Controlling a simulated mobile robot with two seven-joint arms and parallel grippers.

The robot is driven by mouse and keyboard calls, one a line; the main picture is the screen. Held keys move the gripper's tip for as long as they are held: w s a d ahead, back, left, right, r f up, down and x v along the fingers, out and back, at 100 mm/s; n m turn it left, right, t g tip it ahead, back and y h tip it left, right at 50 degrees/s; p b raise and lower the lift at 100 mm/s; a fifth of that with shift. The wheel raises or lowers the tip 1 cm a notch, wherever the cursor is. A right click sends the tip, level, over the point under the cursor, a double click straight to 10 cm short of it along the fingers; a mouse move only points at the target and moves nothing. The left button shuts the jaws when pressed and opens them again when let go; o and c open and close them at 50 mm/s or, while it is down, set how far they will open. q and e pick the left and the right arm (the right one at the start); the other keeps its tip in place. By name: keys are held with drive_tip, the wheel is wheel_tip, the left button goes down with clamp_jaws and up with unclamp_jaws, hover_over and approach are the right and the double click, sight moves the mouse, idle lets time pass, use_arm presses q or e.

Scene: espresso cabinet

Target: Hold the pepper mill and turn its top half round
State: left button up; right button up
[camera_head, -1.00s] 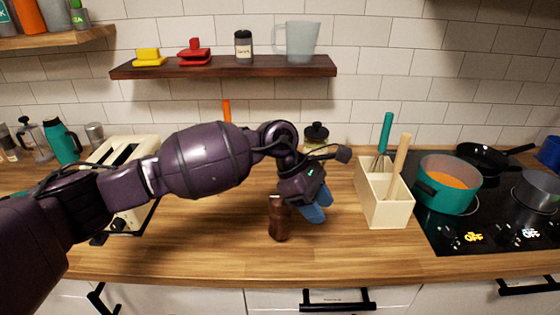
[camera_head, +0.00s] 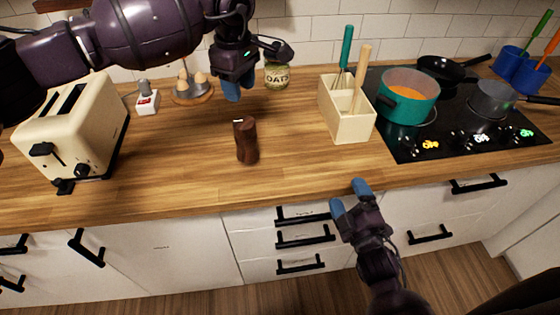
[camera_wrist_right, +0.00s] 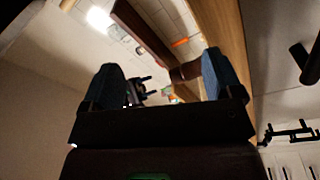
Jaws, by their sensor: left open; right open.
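The pepper mill (camera_head: 246,142), dark brown with a small pale mark at its top, stands upright on the wooden counter. My left gripper (camera_head: 238,88) is open and empty, with blue fingertips, above and behind the mill in the head view and apart from it. My right gripper (camera_head: 349,197) is open and empty, in front of the counter's front edge, to the right of and nearer than the mill. In the right wrist view, a brown shape (camera_wrist_right: 186,72) beside the right-hand finger looks like the mill.
A cream utensil box (camera_head: 348,118) with a whisk stands right of the mill, beside the hob with a teal pot (camera_head: 408,100). A cream toaster (camera_head: 72,130) is at the left. An oats jar (camera_head: 277,76) stands behind. The counter around the mill is clear.

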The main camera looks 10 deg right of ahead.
drive_tip(key=w+a+r+n+y, duration=0.3)
drive_tip(key=w+a+n+y, duration=0.3)
drive_tip(key=n, duration=0.7)
drive_tip(key=n+g+y, duration=0.5)
drive_tip(key=n, duration=0.9)
approach(255, 150)
drive_tip(key=shift+w+d+r, duration=0.1)
drive_tip(key=shift+w+r, duration=0.2)
drive_tip(key=shift+r, duration=0.3)
drive_tip(key=n, duration=0.1)
drive_tip(key=w+a+n+g, duration=0.1)
drive_tip(key=n, duration=0.1)
drive_tip(key=shift+f+n, duration=0.25)
drive_tip(key=shift+n, duration=0.05)
drive_tip(key=x, duration=1.1)
drive_tip(key=shift+s, duration=0.15)
